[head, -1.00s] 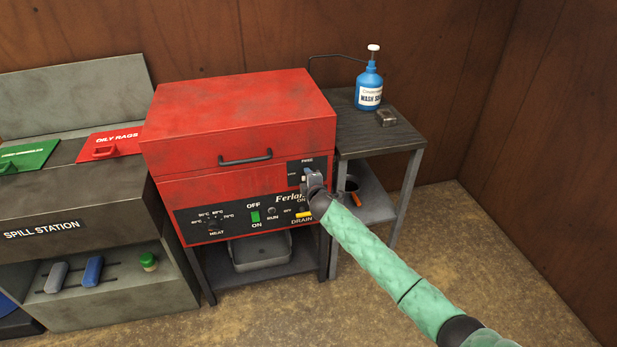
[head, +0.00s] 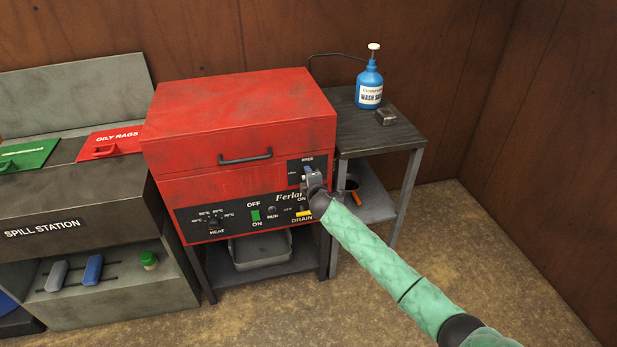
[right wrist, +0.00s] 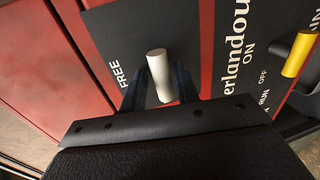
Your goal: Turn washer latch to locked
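The red washer (head: 240,125) stands against the back wall with its lid down. Its latch sits on a dark plate at the upper right of its front, with the word FREE at one edge. In the right wrist view the latch handle (right wrist: 160,77) is a pale grey rounded lever between the dark fingers of my right gripper (right wrist: 161,72). The fingertips lie close against both sides of the handle. My left gripper is out of view.
The control panel (head: 190,222) below the latch carries a green switch (head: 255,215) and a yellow drain handle (head: 304,213). A side table (head: 350,130) to the right holds a blue wash bottle (head: 369,85) and a small metal block (head: 386,118). A grey spill station (head: 120,210) stands at left.

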